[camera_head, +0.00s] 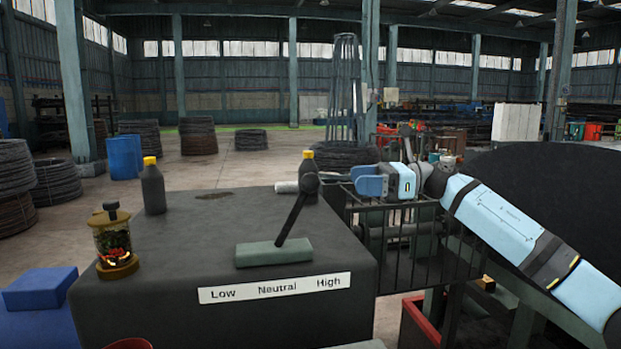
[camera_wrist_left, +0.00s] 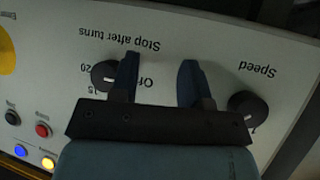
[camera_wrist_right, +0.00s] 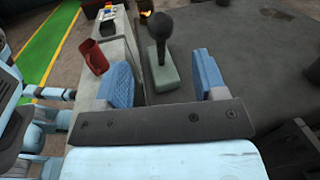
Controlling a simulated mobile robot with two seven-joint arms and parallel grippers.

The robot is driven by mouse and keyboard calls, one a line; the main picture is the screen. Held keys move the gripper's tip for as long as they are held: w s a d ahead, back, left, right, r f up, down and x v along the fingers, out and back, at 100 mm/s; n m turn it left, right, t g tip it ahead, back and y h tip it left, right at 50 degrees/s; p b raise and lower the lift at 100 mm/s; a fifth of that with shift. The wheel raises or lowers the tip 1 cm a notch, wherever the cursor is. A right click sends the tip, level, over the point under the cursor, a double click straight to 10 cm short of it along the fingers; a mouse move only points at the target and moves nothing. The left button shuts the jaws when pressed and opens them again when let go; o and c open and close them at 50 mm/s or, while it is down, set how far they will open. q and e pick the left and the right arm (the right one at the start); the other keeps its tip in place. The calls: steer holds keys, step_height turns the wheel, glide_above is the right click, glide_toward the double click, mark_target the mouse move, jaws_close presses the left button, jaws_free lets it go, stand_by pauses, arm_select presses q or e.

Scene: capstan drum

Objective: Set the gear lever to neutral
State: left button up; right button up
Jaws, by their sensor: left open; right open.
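The gear lever (camera_head: 295,210) is a dark stick with a round black knob on a grey-green base (camera_head: 275,252). It leans to the right, toward the "High" end of the white label (camera_head: 275,288) reading Low, Neutral, High. My right gripper (camera_head: 350,181) is open and empty, just right of the knob and apart from it. In the right wrist view the lever knob (camera_wrist_right: 160,24) and base (camera_wrist_right: 163,72) show ahead, in the gap between the open blue fingers (camera_wrist_right: 163,68). My left gripper (camera_wrist_left: 158,68) is open over a control panel and out of the head view.
On the dark top stand a black bottle with yellow cap (camera_head: 153,187), a similar bottle (camera_head: 309,168) behind the lever, and a glass oil cup (camera_head: 113,240). A wire cage (camera_head: 410,235) is at right. The panel has a speed dial (camera_wrist_left: 248,104) and a turns dial (camera_wrist_left: 103,75).

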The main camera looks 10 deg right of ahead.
mark_target(312, 180)
steer(key=p+x, duration=0.1)
steer(key=x, duration=0.8)
steer(key=shift+a+r+p, duration=0.1)
steer(key=shift+a+p, duration=0.2)
steer(key=shift+a, duration=0.1)
steer(key=shift+w+a, duration=0.15)
steer(key=shift+a, duration=0.25)
